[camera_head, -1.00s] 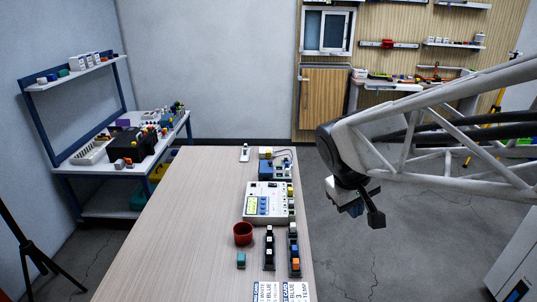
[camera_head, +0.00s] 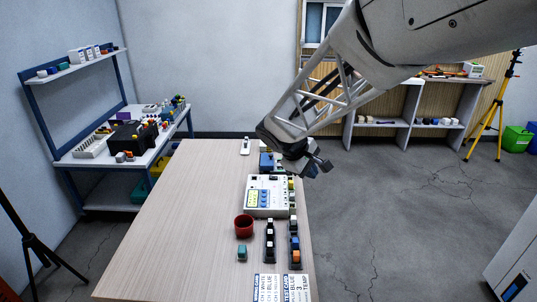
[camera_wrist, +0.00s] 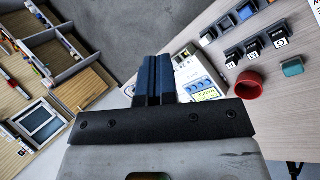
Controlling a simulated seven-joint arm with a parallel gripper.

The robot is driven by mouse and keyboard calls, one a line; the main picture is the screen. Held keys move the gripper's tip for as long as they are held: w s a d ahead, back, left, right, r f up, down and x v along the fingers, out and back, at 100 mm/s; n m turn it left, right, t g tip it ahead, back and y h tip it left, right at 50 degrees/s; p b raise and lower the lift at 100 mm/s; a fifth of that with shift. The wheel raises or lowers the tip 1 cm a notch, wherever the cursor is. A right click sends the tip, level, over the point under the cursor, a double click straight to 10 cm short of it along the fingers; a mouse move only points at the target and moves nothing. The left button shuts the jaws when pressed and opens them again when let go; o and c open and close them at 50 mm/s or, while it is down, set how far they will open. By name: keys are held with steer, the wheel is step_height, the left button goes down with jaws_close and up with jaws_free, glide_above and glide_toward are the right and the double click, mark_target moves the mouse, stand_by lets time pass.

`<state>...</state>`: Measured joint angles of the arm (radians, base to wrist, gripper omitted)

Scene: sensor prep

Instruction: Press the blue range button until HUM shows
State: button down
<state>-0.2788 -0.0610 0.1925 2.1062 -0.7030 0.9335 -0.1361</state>
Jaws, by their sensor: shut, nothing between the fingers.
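The white instrument box (camera_head: 281,206) stands near the table's right edge, with a yellow-lit display (camera_head: 251,199) and a column of blue buttons (camera_head: 264,198) on its face. Which one is the range button cannot be told, and the display text is too small to read. My gripper (camera_head: 322,167) is shut and empty, above and behind the box, near the table's right edge. In the wrist view the shut fingers (camera_wrist: 155,62) point past the box (camera_wrist: 190,72), apart from it, and hide part of it. The display also shows there (camera_wrist: 207,94).
A red cup (camera_head: 243,226) and a teal block (camera_head: 242,252) stand in front of the box. Two dark racks (camera_head: 269,262) with coloured blocks lie beside them, and printed cards (camera_head: 267,288) are at the front edge. The table's left side (camera_head: 180,230) is clear.

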mark_target(264, 201)
steer(key=w+a+f+n+t+h, duration=0.1)
steer(key=w+a+f+n+t, duration=0.1)
steer(key=w+a+f+n, duration=0.4)
steer(key=shift+w+a+f+t+h, duration=0.3)
steer(key=shift+w+a+f, duration=2.3)
steer(key=shift+w+a, duration=1.5)
steer(key=shift+w+d, duration=0.3)
steer(key=shift+d, duration=0.05)
steer(key=shift+f, duration=0.1)
steer(key=shift+f, duration=4.25)
steer(key=shift+f, duration=0.85)
steer(key=shift+r, duration=0.8)
